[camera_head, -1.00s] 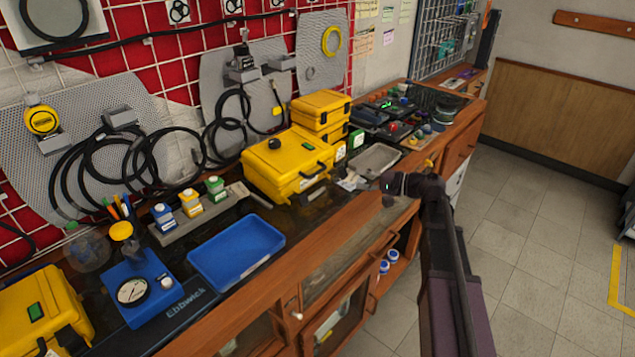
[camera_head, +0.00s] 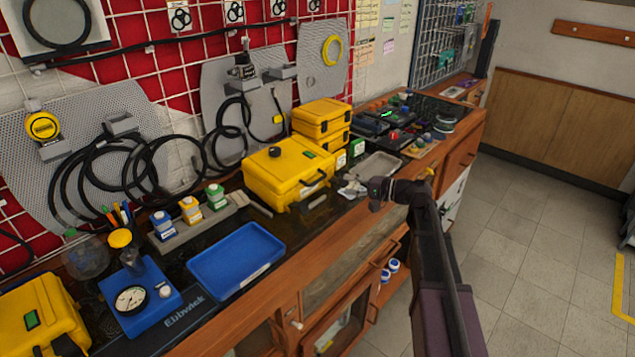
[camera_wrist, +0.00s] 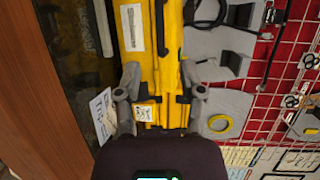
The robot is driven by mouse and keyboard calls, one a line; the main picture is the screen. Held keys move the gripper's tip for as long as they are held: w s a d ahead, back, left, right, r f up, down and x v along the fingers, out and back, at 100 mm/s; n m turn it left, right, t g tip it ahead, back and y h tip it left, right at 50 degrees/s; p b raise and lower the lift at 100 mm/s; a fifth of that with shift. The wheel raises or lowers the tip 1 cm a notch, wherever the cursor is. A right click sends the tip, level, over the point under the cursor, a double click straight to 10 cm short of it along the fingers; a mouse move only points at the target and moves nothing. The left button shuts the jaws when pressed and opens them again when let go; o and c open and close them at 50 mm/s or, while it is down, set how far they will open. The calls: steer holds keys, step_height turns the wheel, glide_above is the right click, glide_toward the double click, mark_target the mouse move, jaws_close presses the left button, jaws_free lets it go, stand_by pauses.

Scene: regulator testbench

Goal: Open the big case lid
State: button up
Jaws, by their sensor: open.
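The big yellow case (camera_head: 280,178) lies on the bench with its lid shut. A black round knob-like piece sits on top, and a dark handle (camera_head: 314,181) is on its front side. My gripper (camera_head: 352,187) is just right of the case in the head view, apart from the handle there. In the wrist view my gripper (camera_wrist: 160,92) is open, its two grey fingers on either side of the yellow case body (camera_wrist: 145,60). I cannot tell whether either finger touches it.
Smaller yellow cases (camera_head: 321,118) are stacked behind the big case. A grey metal tray (camera_head: 377,165) lies to its right, and a blue tray (camera_head: 236,260) to its left front. Bottles (camera_head: 190,209) stand in a rack at left. Open floor lies right of the bench.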

mark_target(320, 181)
steer(key=b+x, duration=0.1)
steer(key=x, duration=0.9)
steer(key=shift+a, duration=0.1)
jaws_close()
